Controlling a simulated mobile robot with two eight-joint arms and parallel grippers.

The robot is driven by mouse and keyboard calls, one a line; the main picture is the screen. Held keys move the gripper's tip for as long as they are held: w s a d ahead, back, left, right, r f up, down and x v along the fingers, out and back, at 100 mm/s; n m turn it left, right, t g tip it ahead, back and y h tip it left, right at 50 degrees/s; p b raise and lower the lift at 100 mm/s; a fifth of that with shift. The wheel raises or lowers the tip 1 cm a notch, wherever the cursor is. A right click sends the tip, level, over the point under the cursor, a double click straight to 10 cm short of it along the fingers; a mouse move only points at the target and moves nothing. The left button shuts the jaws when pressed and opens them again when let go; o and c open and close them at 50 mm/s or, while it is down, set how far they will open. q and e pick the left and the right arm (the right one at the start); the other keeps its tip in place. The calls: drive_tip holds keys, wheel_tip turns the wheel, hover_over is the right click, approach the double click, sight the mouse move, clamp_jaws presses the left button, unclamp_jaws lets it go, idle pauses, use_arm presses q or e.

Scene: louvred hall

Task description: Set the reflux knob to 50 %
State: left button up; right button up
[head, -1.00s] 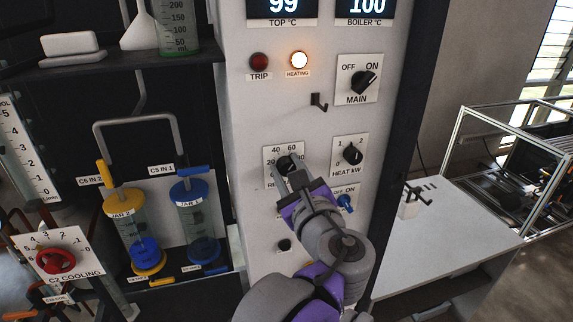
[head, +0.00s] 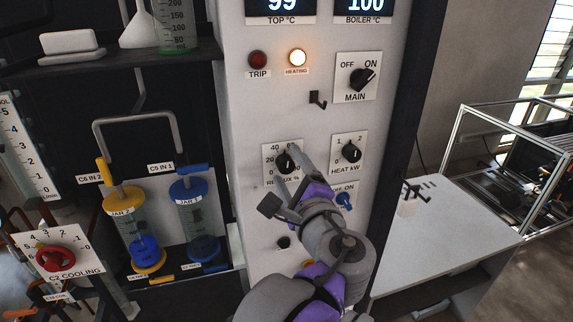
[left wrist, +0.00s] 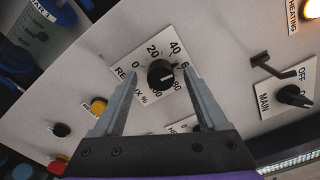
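The reflux knob (head: 286,163) is a black round knob on a white square plate on the panel. It also shows in the left wrist view (left wrist: 161,75). Its white mark there seems to point to the side of the 60 and 80 marks; the exact reading is hard to tell. My left gripper (head: 284,166) is open in front of the plate. In the left wrist view its fingers (left wrist: 158,80) stand either side of the knob, with gaps. In the head view the gripper hides part of the plate's numbers. My right gripper is not in view.
The heat knob (head: 351,152) sits just right of the reflux plate, with a blue switch (head: 344,202) below it. A black hook (head: 318,99) sticks out above. The main switch (head: 361,79) is at upper right. Jars stand left of the panel.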

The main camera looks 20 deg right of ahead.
use_arm(q)
drive_tip(key=shift+a, duration=0.1)
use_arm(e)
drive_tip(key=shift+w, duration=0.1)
use_arm(q)
drive_tip(key=s, duration=0.6)
drive_tip(key=shift+s, duration=0.4)
drive_tip(key=shift+r, duration=0.1)
drive_tip(key=s+b, duration=0.1)
drive_tip(key=s, duration=0.9)
drive_tip(key=shift+s+d+b, duration=0.3)
drive_tip(key=shift+s+b, duration=0.05)
drive_tip(key=shift+s, duration=0.05)
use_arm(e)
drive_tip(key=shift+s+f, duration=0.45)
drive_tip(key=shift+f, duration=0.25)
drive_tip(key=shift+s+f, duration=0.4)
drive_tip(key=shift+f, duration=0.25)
